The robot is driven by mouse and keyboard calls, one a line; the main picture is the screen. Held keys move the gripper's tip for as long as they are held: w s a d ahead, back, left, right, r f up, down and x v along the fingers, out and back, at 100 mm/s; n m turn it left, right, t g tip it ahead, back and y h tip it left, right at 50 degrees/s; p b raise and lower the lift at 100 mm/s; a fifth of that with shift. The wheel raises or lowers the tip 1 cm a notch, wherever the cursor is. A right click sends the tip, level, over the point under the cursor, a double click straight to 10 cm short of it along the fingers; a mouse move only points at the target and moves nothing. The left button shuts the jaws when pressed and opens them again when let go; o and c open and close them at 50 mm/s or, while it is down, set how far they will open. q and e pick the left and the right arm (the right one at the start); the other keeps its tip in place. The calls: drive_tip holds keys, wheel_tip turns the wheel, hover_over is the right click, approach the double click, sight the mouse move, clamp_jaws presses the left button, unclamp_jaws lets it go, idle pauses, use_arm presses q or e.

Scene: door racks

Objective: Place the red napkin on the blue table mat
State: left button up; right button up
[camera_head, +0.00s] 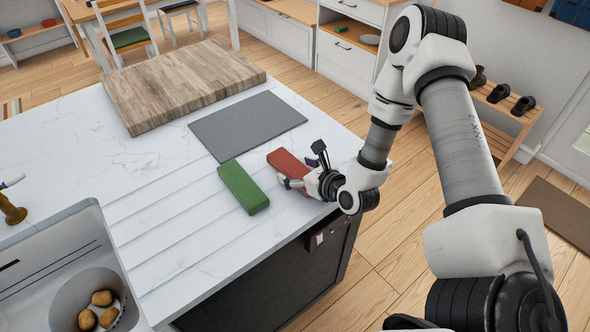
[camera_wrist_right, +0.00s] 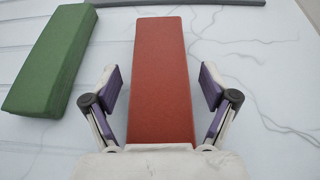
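The red napkin (camera_head: 287,162) is a folded block lying on the white marble counter, near its right edge. In the right wrist view the red napkin (camera_wrist_right: 161,75) runs lengthwise between the fingers of my right gripper (camera_wrist_right: 160,95). The fingers are spread, one on each side, with a gap to the napkin. In the head view my right gripper (camera_head: 295,184) is low over the napkin's near end. The table mat (camera_head: 248,125) lies flat just behind the napkin; it looks dark grey rather than blue. My left gripper is not in view.
A green block (camera_head: 243,187) lies left of the red napkin, and shows in the right wrist view (camera_wrist_right: 52,58). A wooden board (camera_head: 182,84) lies behind the mat. A sink (camera_head: 70,230) with potatoes is at the lower left. The mat's surface is bare.

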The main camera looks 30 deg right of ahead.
drive_tip(key=shift+f, duration=0.1)
drive_tip(key=c, duration=0.8)
drive_tip(key=shift+w, duration=0.1)
